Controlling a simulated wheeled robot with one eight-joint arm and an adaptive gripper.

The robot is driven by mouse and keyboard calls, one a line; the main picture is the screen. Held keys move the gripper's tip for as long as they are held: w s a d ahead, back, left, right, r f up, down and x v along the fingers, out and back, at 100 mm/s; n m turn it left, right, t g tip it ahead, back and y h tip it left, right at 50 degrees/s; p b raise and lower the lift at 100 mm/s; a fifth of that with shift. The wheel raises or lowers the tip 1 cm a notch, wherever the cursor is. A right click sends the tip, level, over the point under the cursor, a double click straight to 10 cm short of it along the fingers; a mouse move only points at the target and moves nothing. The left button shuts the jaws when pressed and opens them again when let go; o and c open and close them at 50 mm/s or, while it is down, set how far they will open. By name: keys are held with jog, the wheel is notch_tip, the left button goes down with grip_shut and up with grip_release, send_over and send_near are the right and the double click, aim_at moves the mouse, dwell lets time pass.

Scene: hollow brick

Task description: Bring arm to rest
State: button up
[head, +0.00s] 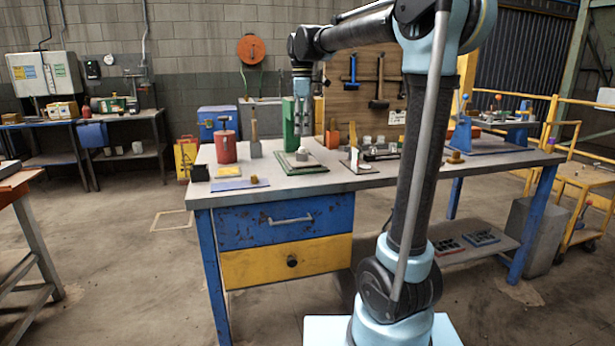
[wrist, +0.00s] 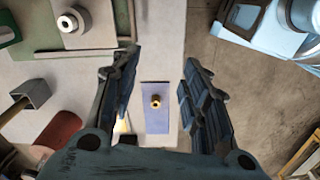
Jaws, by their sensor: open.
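My arm rises from the lower middle of the head view and bends left over the workbench (head: 330,180). My gripper (head: 303,128) points down above the bench, by the green upright of a stand (head: 290,125). In the wrist view its two fingers (wrist: 160,60) are spread apart with nothing between them. Past the fingers, a blue plate (wrist: 156,125) with a small brass piece (wrist: 156,101) lies on the bench. The blue plate also shows at the bench's front left in the head view (head: 228,185).
A red canister (head: 226,150), an upright tool with a grey block (head: 255,149) and a black box (head: 199,173) stand on the left of the bench. A pale cylinder (head: 302,155) sits on the stand's base. Small parts crowd the bench's middle. Floor at left is open.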

jog(key=s+d+f+m+t, duration=0.1)
jog(key=s+d+f+m, duration=0.6)
jog(key=s+d+f, duration=0.3)
jog(key=s+d+f+m+t, duration=0.1)
jog(key=s+d+f+m, duration=0.6)
jog(key=s, duration=0.6)
jog(key=s+d+f+m, duration=0.4)
jog(key=s+f, duration=0.3)
jog(key=f, duration=0.5)
jog(key=shift+s+f, duration=0.25)
jog(key=shift+s, duration=0.1)
jog(key=shift+w+f, duration=0.2)
jog(key=shift+w, duration=0.3)
